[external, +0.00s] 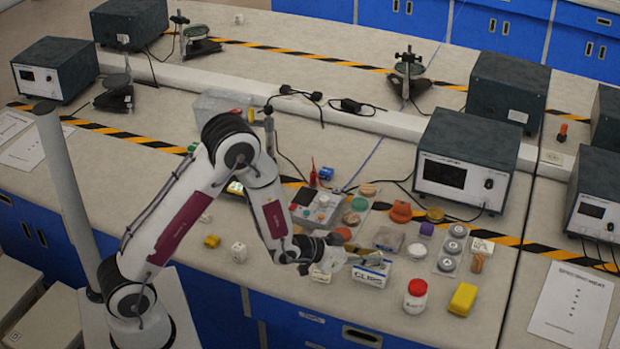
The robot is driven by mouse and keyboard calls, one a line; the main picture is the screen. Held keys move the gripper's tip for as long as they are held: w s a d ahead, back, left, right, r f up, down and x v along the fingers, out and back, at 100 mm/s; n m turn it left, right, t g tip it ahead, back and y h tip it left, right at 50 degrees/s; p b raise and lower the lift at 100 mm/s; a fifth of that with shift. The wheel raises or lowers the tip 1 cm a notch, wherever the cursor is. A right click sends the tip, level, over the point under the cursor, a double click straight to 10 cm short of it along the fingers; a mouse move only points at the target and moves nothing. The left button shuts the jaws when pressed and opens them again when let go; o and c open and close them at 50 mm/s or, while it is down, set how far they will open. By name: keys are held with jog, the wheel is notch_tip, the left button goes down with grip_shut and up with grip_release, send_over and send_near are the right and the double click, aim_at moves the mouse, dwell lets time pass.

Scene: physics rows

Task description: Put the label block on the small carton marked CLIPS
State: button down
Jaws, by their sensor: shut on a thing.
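A small white and blue carton (371,275) stands near the front edge of the bench in the external view. It bears dark lettering that looks like CLIPS, though it is too small to read surely. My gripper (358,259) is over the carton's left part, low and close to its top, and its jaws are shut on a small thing. That thing is mostly hidden by the fingers, so I cannot tell its marking or whether it touches the carton.
A red-lidded white jar (415,296) and a yellow block (462,299) stand right of the carton. A grey block (389,239) and a tray of round weights (450,250) lie behind.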

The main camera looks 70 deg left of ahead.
jog(key=c, duration=2)
grip_release()
jog(key=shift+c, duration=0.2)
jog(key=shift+r, duration=0.15)
jog(key=shift+s+r, duration=0.25)
jog(key=shift+s, duration=0.15)
jog(key=v, duration=0.6)
jog(key=shift+s, duration=0.3)
jog(key=shift+r, duration=0.1)
jog(key=shift+r, duration=0.1)
